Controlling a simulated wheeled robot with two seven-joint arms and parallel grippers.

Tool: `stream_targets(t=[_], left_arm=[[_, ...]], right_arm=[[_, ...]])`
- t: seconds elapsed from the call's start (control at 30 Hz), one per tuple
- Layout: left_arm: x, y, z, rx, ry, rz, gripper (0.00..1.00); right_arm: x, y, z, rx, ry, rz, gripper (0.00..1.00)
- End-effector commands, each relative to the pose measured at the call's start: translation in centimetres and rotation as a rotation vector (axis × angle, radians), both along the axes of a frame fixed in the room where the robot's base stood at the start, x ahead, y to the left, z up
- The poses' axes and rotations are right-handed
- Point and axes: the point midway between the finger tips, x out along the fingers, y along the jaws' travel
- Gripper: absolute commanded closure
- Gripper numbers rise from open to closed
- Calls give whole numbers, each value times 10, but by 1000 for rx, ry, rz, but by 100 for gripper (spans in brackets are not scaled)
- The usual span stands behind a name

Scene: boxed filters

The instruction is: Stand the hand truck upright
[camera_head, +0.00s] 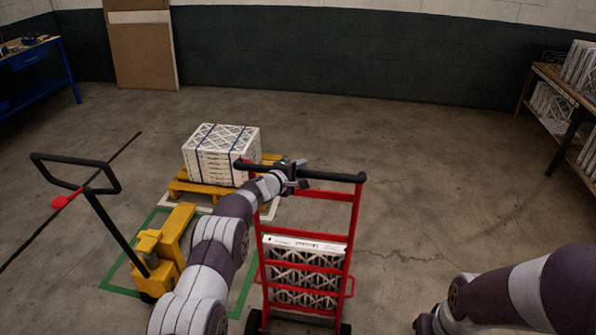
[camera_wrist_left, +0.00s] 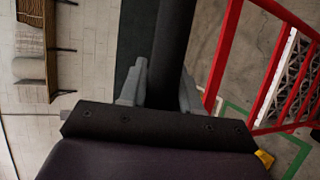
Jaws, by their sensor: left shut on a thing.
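The red hand truck (camera_head: 354,225) stands in the middle foreground on its black wheels, with a black grip bar (camera_head: 335,176) across its top. White-framed boxed filters (camera_head: 305,275) sit on its lower part. Its exact tilt is hard to tell from above. My left gripper (camera_head: 297,172) is shut on the grip bar, left of its middle. In the left wrist view the grey fingers (camera_wrist_left: 162,95) lie on either side of the black bar (camera_wrist_left: 173,45), and the red frame (camera_wrist_left: 222,55) shows at right. My right arm enters at lower right; its gripper is out of view.
A yellow pallet jack (camera_head: 160,250) with a black handle stands left of the truck. Behind is a yellow pallet (camera_head: 185,187) with strapped filters (camera_head: 220,155). A shelf (camera_head: 553,85) stands at right, a blue bench (camera_head: 35,60) at far left. Floor right of the truck is clear.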

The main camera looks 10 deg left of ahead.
Motion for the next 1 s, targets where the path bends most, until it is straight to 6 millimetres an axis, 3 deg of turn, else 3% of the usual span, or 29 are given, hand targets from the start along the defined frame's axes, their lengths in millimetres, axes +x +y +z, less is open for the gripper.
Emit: stream_targets(t=[0.3,0.33,0.4,0.77,1.0], left_arm=[[1,1,-3,2,3,4,100],[1,1,-3,2,2,4,65],[1,1,-2,1,1,3,47],[-1,2,1,0,-2,2,47],[-24,12,6,-1,-1,5,47]], right_arm=[[0,0,0,0,1,0,57],[0,0,0,0,1,0,57],[0,0,0,0,1,0,57],[0,0,-2,0,0,0,57],[0,0,-13,0,0,0,57]])
